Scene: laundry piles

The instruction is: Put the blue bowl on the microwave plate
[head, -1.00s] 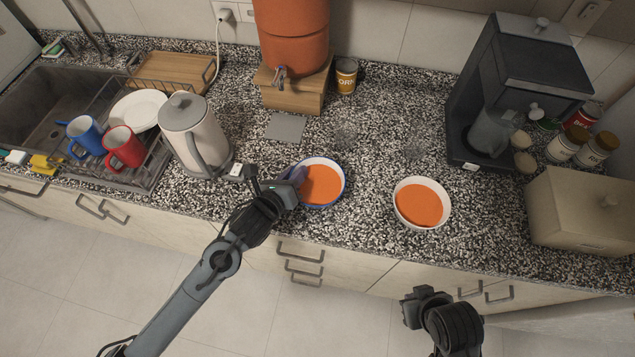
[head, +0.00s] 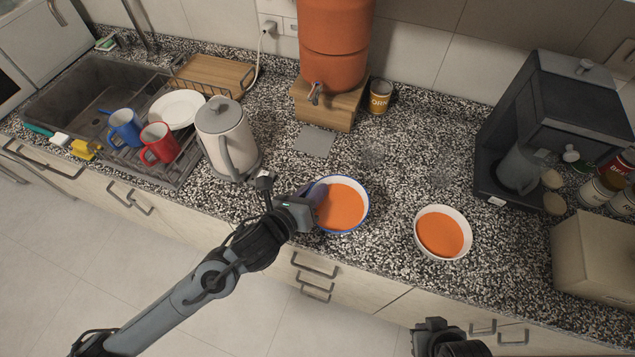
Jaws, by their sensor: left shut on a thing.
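The blue bowl (head: 366,211), blue-rimmed with orange soup in it, is on the speckled counter near its front edge in the head view. My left gripper (head: 316,197) is shut on the left side of its rim. I cannot tell whether the bowl touches the counter or is slightly raised. My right gripper (head: 431,328) is low in front of the counter, away from the bowls; its fingers do not show clearly. No microwave or microwave plate is recognisable in this view.
A white bowl (head: 464,219) of orange soup stands to the right. A kettle (head: 226,139), a red mug (head: 159,144), a blue mug (head: 125,129) and a dish rack are on the left. A coffee machine (head: 570,110) and a beige box (head: 597,258) are on the right.

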